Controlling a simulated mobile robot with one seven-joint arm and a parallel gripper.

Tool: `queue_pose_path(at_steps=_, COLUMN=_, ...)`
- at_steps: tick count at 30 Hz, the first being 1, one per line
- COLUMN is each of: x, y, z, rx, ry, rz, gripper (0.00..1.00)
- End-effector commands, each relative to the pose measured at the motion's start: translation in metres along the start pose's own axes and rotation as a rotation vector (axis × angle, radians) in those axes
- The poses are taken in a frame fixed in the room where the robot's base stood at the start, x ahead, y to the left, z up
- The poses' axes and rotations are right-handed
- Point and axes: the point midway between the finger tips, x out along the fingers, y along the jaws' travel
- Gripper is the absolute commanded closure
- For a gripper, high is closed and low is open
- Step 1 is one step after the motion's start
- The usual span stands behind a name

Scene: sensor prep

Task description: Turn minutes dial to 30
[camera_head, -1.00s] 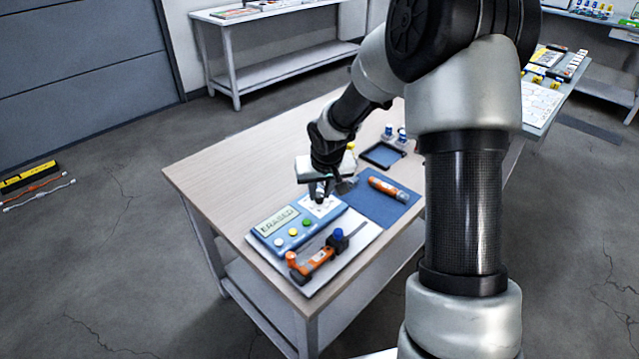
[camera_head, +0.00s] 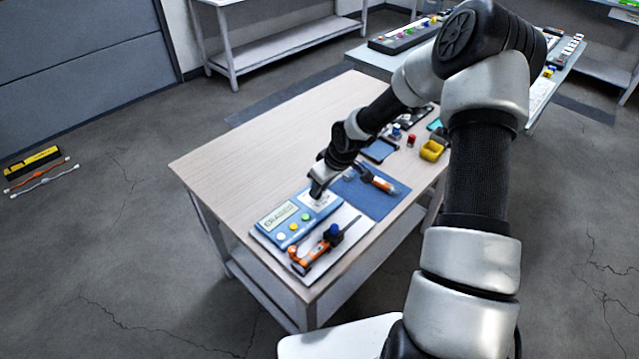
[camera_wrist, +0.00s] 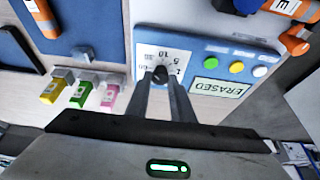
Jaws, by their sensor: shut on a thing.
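The blue device (camera_head: 284,220) lies near the front of the wooden table, with a screen reading ERASED and several coloured buttons. In the wrist view the device (camera_wrist: 205,50) has a white dial plate (camera_wrist: 185,58) with numbers, 5 and 10 among them. A dark knob (camera_wrist: 160,73) sits at the plate's middle. My gripper (camera_wrist: 161,80) is shut on this knob, with one finger at each side. In the head view my gripper (camera_head: 318,190) is over the device's far end and covers most of the dial. The pointer's exact reading cannot be told.
An orange clamp tool (camera_head: 312,255) lies on the white board in front of the device. A blue mat (camera_head: 375,200) holds an orange tool (camera_head: 380,183). Yellow, green and pink connectors (camera_wrist: 82,93) show beside the device. The table's left part is bare.

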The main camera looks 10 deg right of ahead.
Motion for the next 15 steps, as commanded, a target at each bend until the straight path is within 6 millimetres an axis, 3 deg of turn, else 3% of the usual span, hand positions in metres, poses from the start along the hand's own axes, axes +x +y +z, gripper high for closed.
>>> queue_pose_path(at_steps=11, x=0.0005, y=-0.0002, z=0.0008, rx=-0.005, ry=-0.002, rz=-0.003, gripper=1.0)
queue_pose_path(at_steps=12, x=0.0005, y=-0.0002, z=0.0008, rx=-0.005, ry=-0.002, rz=-0.003, gripper=0.77)
queue_pose_path(at_steps=15, x=0.0005, y=-0.0002, z=0.0008, rx=-0.005, ry=-0.002, rz=-0.003, gripper=0.6)
